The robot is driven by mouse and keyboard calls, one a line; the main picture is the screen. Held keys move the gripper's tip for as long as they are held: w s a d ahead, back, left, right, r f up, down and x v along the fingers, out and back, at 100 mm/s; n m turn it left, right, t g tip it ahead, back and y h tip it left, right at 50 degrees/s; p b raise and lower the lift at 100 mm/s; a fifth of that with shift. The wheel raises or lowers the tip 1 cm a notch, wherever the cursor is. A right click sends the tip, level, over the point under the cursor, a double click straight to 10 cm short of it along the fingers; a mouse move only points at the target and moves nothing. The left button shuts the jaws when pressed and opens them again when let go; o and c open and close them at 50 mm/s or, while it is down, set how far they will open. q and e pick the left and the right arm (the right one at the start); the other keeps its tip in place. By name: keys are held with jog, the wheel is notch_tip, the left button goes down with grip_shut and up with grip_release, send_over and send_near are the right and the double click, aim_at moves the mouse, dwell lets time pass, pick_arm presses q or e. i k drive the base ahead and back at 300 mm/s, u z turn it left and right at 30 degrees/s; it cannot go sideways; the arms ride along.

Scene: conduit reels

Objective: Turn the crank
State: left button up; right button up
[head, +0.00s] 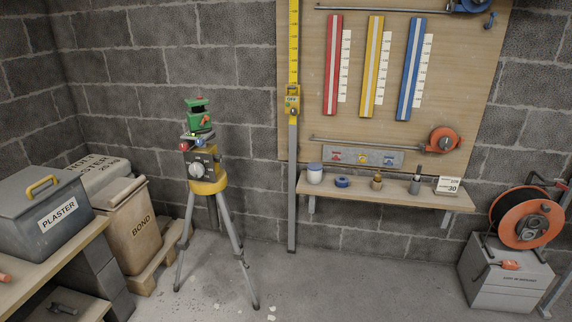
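No part is plainly labelled as the crank. A large orange and black reel (533,222) stands on a grey box at the far right, with a dark fitting at its hub and a metal frame beside it. A small orange reel (445,140) with a dark handle-like part sits at the right end of a grey rod on the wooden board. Neither of my grippers is in view.
A tripod (208,186) with a yellow and green instrument stands left of centre. A wooden shelf (330,188) holds small items below the board (390,60). The central floor (340,290) is mostly clear.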

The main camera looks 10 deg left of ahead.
aim_at(197, 169)
jog(key=u, duration=0.45)
jog(key=i, duration=0.6)
jog(key=u, duration=0.5)
jog(key=i, duration=0.9)
jog(key=z, duration=0.4)
